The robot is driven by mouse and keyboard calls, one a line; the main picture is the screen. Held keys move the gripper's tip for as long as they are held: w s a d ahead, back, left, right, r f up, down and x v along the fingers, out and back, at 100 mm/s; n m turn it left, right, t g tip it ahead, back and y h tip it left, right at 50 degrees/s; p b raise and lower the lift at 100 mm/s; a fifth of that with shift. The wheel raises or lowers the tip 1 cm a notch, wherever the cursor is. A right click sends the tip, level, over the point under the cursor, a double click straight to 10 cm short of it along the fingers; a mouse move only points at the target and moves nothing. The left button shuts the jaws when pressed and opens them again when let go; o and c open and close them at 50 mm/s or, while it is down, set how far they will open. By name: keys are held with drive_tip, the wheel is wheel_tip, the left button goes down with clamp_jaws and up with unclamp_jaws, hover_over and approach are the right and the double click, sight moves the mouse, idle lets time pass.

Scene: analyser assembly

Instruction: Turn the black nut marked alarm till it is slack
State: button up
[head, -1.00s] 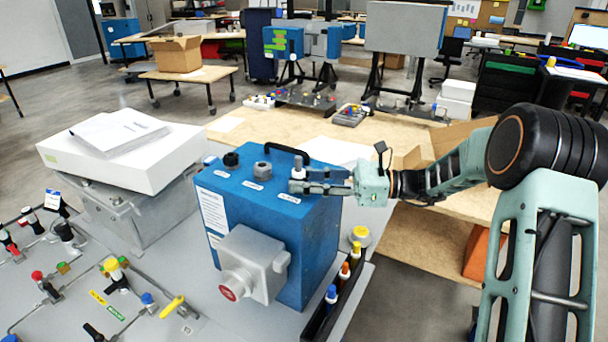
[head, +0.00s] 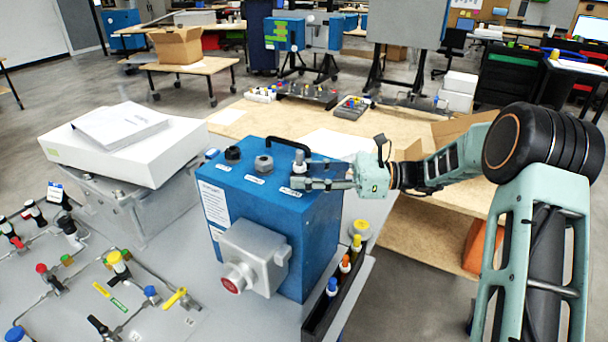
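The blue analyser box (head: 265,215) stands on the grey bench. On its top are a black nut (head: 232,154) at the back left, a grey nut (head: 263,165) in the middle and a pale fitting (head: 299,162) at the right. White labels lie beside them, too small to read, so I cannot tell which one says alarm. My gripper (head: 298,174) reaches in from the right over the box top, its fingers level and pointing left. The fingers are apart, with the pale fitting at their tips. I see no contact with the black nut.
A black carrying handle (head: 288,143) arches at the back of the box top. A grey housing with a red knob (head: 232,279) juts from the front. A black rack of coloured bottles (head: 335,300) stands at right, a white case (head: 125,150) at left.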

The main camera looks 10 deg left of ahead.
drive_tip(key=shift+s+r+m+t, duration=0.1)
drive_tip(key=shift+m+t, duration=0.25)
drive_tip(key=shift+t, duration=0.2)
drive_tip(key=shift+s+r+m+t, duration=0.1)
drive_tip(key=shift+m+t, duration=0.25)
drive_tip(key=shift+t, duration=0.2)
drive_tip(key=m+t, duration=0.2)
drive_tip(key=t, duration=0.1)
drive_tip(key=m+t, duration=0.1)
drive_tip(key=t, duration=0.1)
drive_tip(key=shift+s+f, duration=0.2)
drive_tip(key=shift+f, duration=0.05)
drive_tip(key=m+t+h+b, duration=0.1)
drive_tip(key=m+t, duration=0.1)
drive_tip(key=t, duration=0.1)
drive_tip(key=m+t+h+b, duration=0.1)
drive_tip(key=m+t+h, duration=0.1)
drive_tip(key=t, duration=0.1)
drive_tip(key=shift+s+a+f+b, duration=0.1)
drive_tip(key=shift+s+a+b, duration=0.1)
drive_tip(key=shift+b, duration=0.2)
drive_tip(key=shift+m+t+h+b, duration=1.15)
drive_tip(key=shift+m+t+h, duration=0.25)
drive_tip(key=shift+m+t, duration=0.1)
drive_tip(key=shift+c, duration=0.4)
